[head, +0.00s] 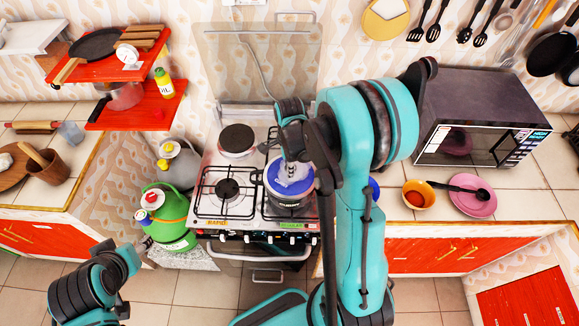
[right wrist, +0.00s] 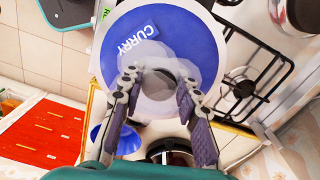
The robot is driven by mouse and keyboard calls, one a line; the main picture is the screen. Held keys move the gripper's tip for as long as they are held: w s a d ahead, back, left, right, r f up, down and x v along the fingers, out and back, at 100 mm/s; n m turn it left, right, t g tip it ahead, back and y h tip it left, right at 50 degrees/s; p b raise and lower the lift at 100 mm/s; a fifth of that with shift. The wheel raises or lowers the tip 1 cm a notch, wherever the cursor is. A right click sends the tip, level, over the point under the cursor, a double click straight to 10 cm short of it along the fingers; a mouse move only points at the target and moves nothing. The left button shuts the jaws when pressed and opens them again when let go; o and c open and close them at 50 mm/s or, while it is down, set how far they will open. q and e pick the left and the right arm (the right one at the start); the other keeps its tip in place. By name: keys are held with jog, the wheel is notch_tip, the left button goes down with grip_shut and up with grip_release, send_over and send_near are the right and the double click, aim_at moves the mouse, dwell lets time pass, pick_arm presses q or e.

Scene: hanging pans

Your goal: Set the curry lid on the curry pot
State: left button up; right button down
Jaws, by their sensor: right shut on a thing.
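The blue curry lid (head: 286,186) is over the dark curry pot (head: 290,203) on the front right burner. In the right wrist view the lid (right wrist: 122,62) shows its CURRY label and pale rim, and hides the pot. My right gripper (head: 290,166) is above the lid. In the wrist view its fingers (right wrist: 160,84) close around the lid's grey knob from both sides. The lid looks roughly centred on the pot; I cannot tell whether it rests on the rim or hovers slightly above. My left gripper (head: 141,246) is low at the left, its jaw state unclear.
The stove (head: 205,209) has free burners at the left and a dark plate behind. A green gas cylinder (head: 170,217) stands left of it, near my left gripper. Right of the stove are an orange cup (head: 412,204), a pink plate (head: 474,208) with a ladle, and a microwave (head: 480,115).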

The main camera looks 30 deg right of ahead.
jog(key=shift+a+f, duration=0.1)
jog(key=shift+f, duration=0.1)
jog(key=c, duration=1)
grip_release()
notch_tip(320, 180, up, 12)
jog(key=shift+r, duration=0.1)
jog(key=shift+b, duration=0.3)
jog(key=s+a+f+n+t+b, duration=0.2)
jog(key=s+a+f+n+b, duration=0.1)
jog(key=n, duration=0.4)
jog(key=s+a+f+n+t+b, duration=0.2)
jog(key=s+a+f+n+b, duration=0.1)
jog(key=n+b, duration=0.3)
jog(key=s+a+f+n+t+b, duration=0.3)
jog(key=s+a+f+n+b, duration=0.1)
jog(key=n, duration=0.5)
jog(key=shift+s+a, duration=0.1)
jog(key=shift+s, duration=0.4)
